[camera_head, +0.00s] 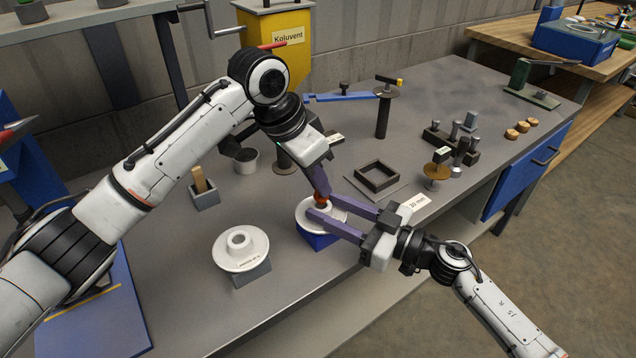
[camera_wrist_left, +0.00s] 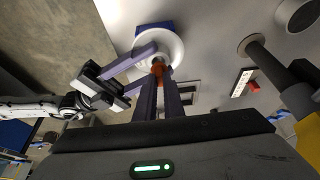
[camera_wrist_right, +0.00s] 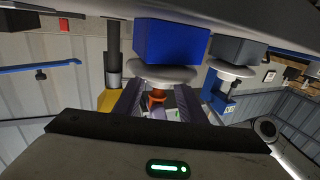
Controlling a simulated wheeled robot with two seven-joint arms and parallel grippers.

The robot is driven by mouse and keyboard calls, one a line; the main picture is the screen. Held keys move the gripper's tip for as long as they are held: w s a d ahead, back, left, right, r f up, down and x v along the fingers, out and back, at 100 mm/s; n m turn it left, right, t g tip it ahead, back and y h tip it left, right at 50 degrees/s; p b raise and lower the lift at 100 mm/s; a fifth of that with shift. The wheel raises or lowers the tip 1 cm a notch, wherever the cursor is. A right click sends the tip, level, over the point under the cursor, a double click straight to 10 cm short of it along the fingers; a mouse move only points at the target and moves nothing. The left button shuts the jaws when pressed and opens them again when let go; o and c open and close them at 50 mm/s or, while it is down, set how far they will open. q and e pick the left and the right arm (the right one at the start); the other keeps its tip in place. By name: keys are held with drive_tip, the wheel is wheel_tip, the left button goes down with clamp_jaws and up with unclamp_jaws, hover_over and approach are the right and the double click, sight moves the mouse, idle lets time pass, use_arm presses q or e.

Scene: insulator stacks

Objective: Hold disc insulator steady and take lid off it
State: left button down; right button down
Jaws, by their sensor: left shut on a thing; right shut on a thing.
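A white disc insulator (camera_head: 304,207) stands upright on a blue block (camera_head: 318,241) near the bench's front edge. An orange-red lid (camera_head: 323,203) sits at its centre; it also shows in the left wrist view (camera_wrist_left: 157,69). My left gripper (camera_head: 321,193) comes down from above and is shut on the lid. My right gripper (camera_head: 324,206) reaches in from the right, its purple fingers on either side of the insulator's middle, shut on it. In the right wrist view the disc (camera_wrist_right: 160,74) and blue block (camera_wrist_right: 170,42) show. The exact finger contact is partly hidden.
A second white insulator (camera_head: 240,239) without a lid stands on a grey block to the left. A black square frame (camera_head: 377,177), a brass disc stand (camera_head: 437,171) and a holder with a wooden handle (camera_head: 203,191) stand nearby. The bench front between the insulators is clear.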

use_arm(q)
drive_tip(key=shift+r, duration=0.2)
drive_tip(key=shift+r, duration=1.95)
use_arm(e)
drive_tip(key=c, duration=1)
unclamp_jaws()
drive_tip(key=shift+c, duration=0.2)
